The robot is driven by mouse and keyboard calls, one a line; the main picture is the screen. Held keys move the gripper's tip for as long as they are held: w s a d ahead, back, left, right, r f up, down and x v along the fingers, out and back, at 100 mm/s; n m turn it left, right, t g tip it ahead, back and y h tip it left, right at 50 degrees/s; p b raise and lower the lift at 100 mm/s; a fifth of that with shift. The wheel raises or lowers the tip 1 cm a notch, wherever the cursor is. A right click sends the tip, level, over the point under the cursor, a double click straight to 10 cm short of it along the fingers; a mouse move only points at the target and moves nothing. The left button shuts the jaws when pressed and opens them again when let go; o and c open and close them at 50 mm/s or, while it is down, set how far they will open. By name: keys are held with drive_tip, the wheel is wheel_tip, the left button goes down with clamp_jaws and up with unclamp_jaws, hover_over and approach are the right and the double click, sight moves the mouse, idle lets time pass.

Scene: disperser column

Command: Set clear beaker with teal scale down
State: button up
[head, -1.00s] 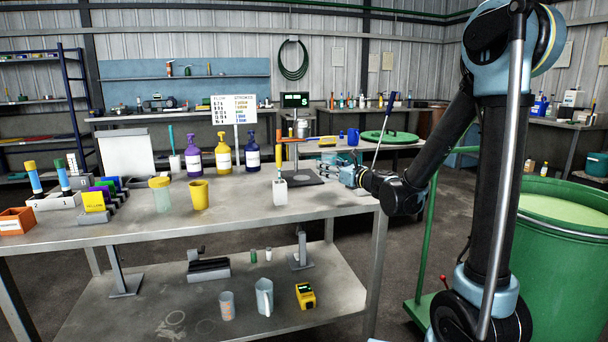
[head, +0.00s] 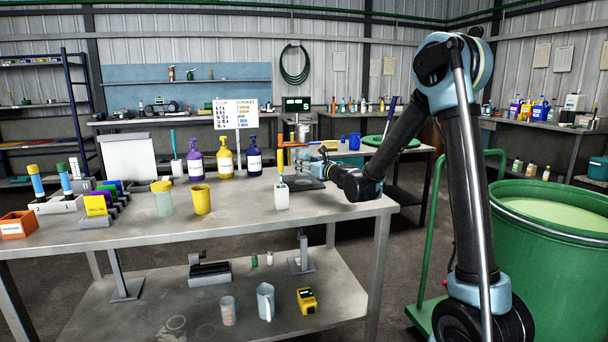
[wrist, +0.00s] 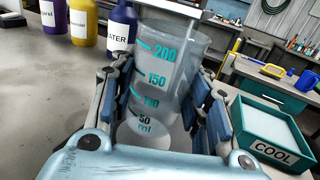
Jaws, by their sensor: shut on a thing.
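The clear beaker with teal scale (wrist: 160,75) stands between the fingers of my gripper (wrist: 165,110) in the wrist view. Its teal marks read 50 to 200 ml, and it looks slightly tilted in that picture. My gripper is shut on its sides. In the head view my gripper (head: 322,158) is at the bench's right rear, near a dark square plate (head: 308,184) under a stand. The beaker is hard to make out there. I cannot tell whether its base touches a surface.
Purple (head: 194,159), yellow (head: 225,158) and blue (head: 254,157) pump bottles stand to the left on the bench (head: 240,213). A white holder (head: 281,197) stands in front of the plate. A teal COOL tray (wrist: 272,140) lies right in the wrist view. The bench's right front is bare.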

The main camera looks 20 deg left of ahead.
drive_tip(key=shift+w+a+f, duration=0.15)
drive_tip(key=shift+f, duration=0.75)
drive_tip(key=shift+w+a+f, duration=0.1)
drive_tip(key=shift+a+f, duration=0.05)
drive_tip(key=shift+f, duration=0.7)
drive_tip(key=shift+f, duration=0.1)
drive_tip(key=o, duration=1.2)
drive_tip(key=v, duration=1.2)
